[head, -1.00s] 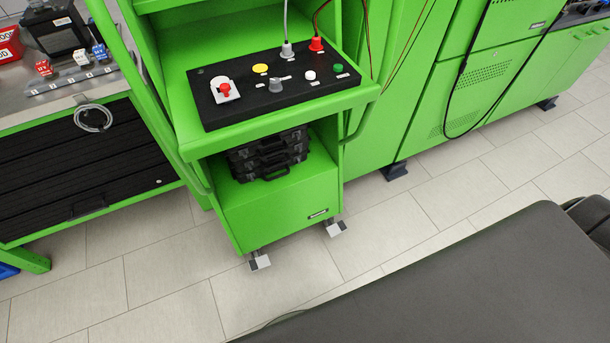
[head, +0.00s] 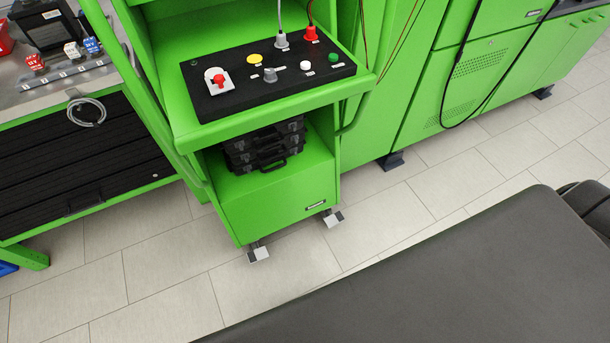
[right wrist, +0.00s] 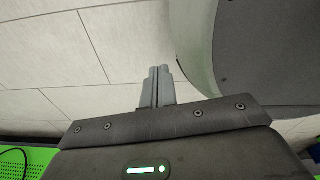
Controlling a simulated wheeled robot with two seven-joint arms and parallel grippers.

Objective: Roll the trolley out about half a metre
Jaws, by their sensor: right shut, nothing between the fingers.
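The green trolley (head: 280,210) stands in the middle of the head view, between a workbench and a row of green cabinets. Its upper shelf carries a black control panel (head: 265,78) with a red knob, coloured buttons and two plugged cables. Black cases (head: 265,150) are stacked on its lower shelf. Two castors with light pedals (head: 258,255) show at its front foot. My right gripper (right wrist: 158,72) is shut and empty in the right wrist view, with floor behind it and the trolley out of that view. My left gripper is not in view.
A workbench (head: 60,75) with a black roller front stands close at the left, with a coiled grey cable (head: 87,112) hanging on it. Green cabinets (head: 475,80) line the right. Tiled floor (head: 170,280) is clear before the trolley. My dark base fills the lower right.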

